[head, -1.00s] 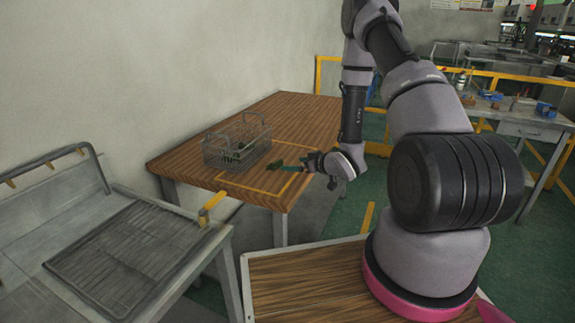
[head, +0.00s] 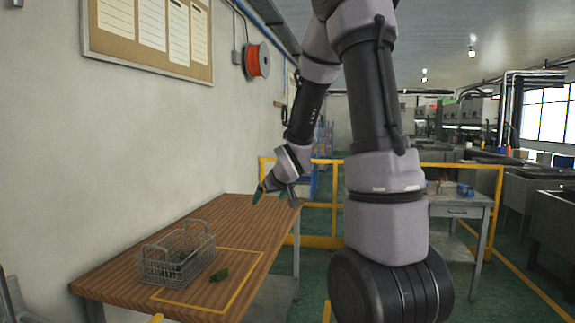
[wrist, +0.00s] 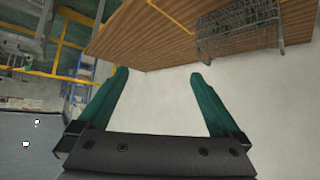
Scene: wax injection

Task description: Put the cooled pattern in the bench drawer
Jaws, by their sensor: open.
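A small dark green pattern (head: 219,275) lies on the wooden table, inside a yellow taped outline and just right of the wire basket (head: 172,262). More dark green pieces show inside the basket. My gripper (head: 275,198) is open and empty, raised near the table's far end, well away from the pattern. In the wrist view its teal fingers (wrist: 160,75) are spread with only pale wall between them. The basket (wrist: 238,30) shows there at the upper right. A grey bench with a shut drawer (head: 457,212) stands at the right, partly hidden by my arm.
The wooden table (head: 240,222) is bare beyond the basket. A yellow rail (head: 460,168) stands behind the grey bench, which carries small items, including a blue one (head: 465,189). A pale wall runs along the left.

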